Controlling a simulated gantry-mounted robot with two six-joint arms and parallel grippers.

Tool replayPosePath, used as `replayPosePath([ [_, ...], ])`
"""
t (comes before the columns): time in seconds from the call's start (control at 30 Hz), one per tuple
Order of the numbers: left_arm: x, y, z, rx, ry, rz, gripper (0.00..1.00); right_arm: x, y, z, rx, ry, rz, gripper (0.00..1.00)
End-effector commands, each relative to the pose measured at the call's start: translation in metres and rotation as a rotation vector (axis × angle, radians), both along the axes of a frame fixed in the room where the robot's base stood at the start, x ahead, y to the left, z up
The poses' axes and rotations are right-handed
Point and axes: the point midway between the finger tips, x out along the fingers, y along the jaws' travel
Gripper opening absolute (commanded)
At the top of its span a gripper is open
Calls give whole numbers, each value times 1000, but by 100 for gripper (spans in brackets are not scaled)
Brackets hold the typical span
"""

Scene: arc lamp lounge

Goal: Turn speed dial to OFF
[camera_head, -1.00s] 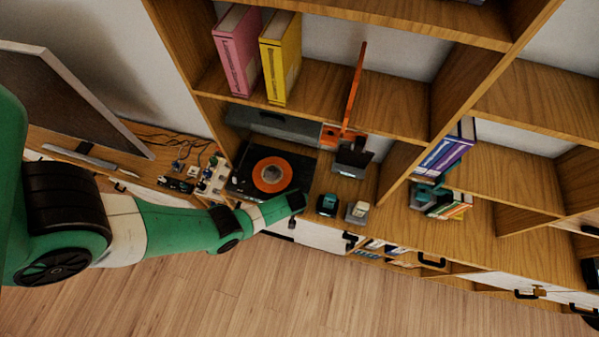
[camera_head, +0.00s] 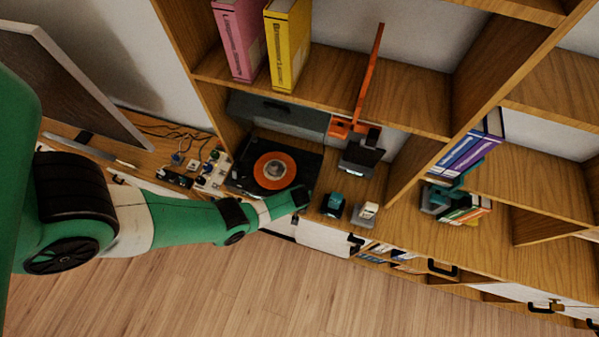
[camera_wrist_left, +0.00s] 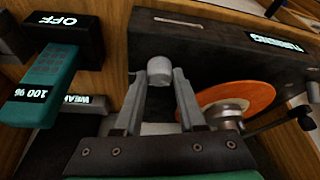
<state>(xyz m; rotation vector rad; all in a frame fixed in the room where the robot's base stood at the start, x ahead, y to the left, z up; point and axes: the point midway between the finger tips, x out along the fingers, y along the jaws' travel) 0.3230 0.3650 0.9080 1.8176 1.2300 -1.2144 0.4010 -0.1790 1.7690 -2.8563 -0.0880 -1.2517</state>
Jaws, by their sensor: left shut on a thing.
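The turntable (camera_wrist_left: 215,42) is a dark box with an orange record (camera_wrist_left: 245,98). It carries a label reading "TURNING". A small pale grey cylindrical knob (camera_wrist_left: 160,66), apparently the speed dial, stands out from the turntable's face. My left gripper (camera_wrist_left: 160,80) is shut on this knob, one finger on each side. In the head view the turntable (camera_head: 240,181) sits in the low shelf bay, and my left gripper (camera_head: 302,198) is at its front right corner. The arm hides the dial there. I see no marking on the dial. My right gripper is not in view.
A teal block marked "100 %" (camera_wrist_left: 45,78) and a black block marked "OFF" (camera_wrist_left: 65,32) stand just left of my gripper in the wrist view. A small light device (camera_head: 366,213) and an orange stand (camera_head: 368,80) are nearby. A shelf board (camera_head: 400,105) overhangs the turntable.

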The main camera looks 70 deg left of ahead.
Motion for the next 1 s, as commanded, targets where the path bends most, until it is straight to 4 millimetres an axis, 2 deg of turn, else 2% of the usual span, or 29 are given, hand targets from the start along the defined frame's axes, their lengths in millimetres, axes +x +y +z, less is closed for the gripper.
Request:
replayPosePath([
  [0.03, 0, 0, 0, 0, 0, 0, 8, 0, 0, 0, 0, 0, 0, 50],
  [0.1, 0, 0, 0, 0, 0, 0, 0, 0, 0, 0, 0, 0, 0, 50],
  [0.57, -1, 0, 0, -1, -1, -64, 0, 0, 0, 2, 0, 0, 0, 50],
  [1.0, -3, 2, 1, -1, -2, -395, 0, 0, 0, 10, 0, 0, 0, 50],
])
